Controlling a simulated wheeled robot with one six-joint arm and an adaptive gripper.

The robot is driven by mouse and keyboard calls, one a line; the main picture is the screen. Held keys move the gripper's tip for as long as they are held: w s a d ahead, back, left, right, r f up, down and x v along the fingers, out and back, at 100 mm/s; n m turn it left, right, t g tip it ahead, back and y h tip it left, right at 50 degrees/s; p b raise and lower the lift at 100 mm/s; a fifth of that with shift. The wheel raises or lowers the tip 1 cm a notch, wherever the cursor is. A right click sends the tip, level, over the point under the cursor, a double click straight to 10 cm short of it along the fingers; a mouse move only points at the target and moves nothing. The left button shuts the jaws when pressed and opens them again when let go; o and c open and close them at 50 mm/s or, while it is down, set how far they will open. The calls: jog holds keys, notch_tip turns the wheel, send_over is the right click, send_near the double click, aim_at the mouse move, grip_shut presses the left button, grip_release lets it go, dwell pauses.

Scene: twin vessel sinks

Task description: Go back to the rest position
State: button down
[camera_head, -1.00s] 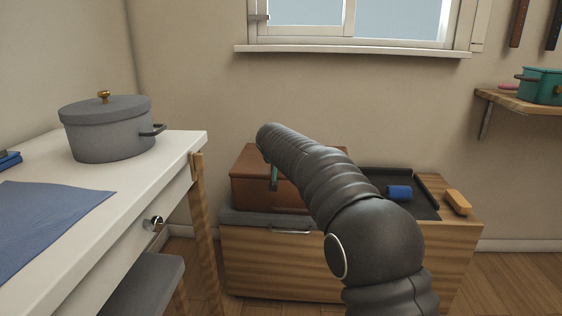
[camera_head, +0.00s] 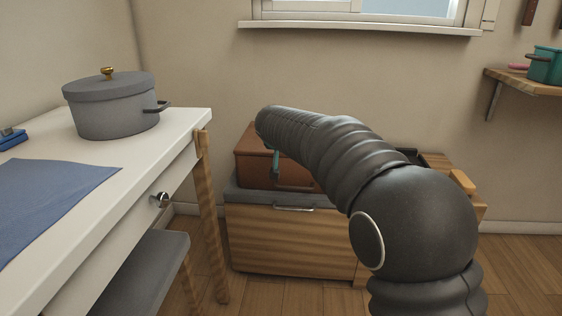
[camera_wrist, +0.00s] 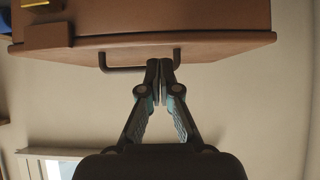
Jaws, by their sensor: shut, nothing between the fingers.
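My gripper (camera_wrist: 159,75) is in the middle of the wrist view. Its two fingertips are together with nothing between them. They are close to the dark bar handle (camera_wrist: 140,45) of the brown box (camera_wrist: 230,45); I cannot tell whether they touch it. In the head view, my dark arm curves across the middle, and a small teal part of my gripper (camera_head: 276,160) shows in front of the brown box (camera_head: 250,158). The fingertips are hidden there.
The box sits on a wooden cabinet (camera_head: 290,245) with a grey top. A white table (camera_head: 190,125) at left holds a grey pot (camera_head: 115,112) and blue cloth (camera_head: 50,195). A grey stool (camera_head: 145,275) stands below. A shelf (camera_head: 520,85) is at right.

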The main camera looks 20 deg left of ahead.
jog(key=s, duration=0.1)
jog(key=s+f, duration=0.1)
jog(key=s, duration=0.1)
jog(key=shift+s+d+f+b, duration=0.1)
jog(key=shift+d+f+b, duration=0.3)
